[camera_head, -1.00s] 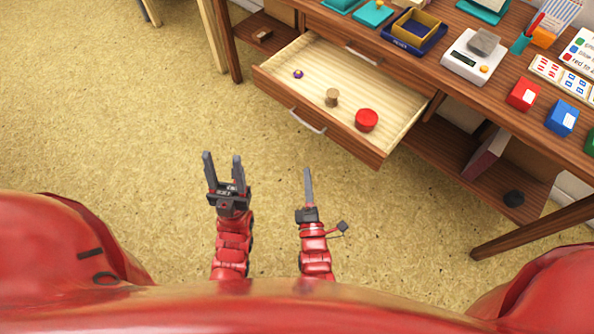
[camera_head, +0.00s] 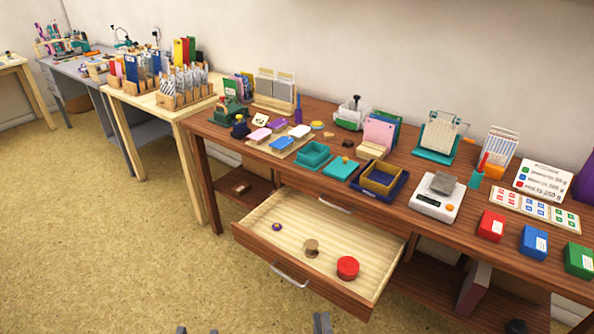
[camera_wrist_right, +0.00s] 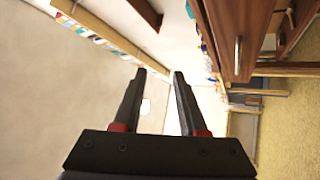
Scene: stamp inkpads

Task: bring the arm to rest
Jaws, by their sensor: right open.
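My right gripper (camera_head: 322,323) shows only as fingertips at the bottom edge of the head view, in front of the desk and clear of the open drawer (camera_head: 262,262). In the right wrist view, its two dark fingers (camera_wrist_right: 160,74) are apart with nothing between them. My left gripper (camera_head: 197,331) shows only as two separated fingertips at the bottom edge of the head view, with nothing seen between them. The rest of both arms is out of the head view.
The drawer holds a red round container (camera_head: 347,267), a brown spool-like piece (camera_head: 311,248) and a small purple piece (camera_head: 277,227). The wooden desk (camera_head: 400,232) above carries inkpads, a scale (camera_head: 437,203) and colored boxes. Floor (camera_head: 110,250) at left is clear.

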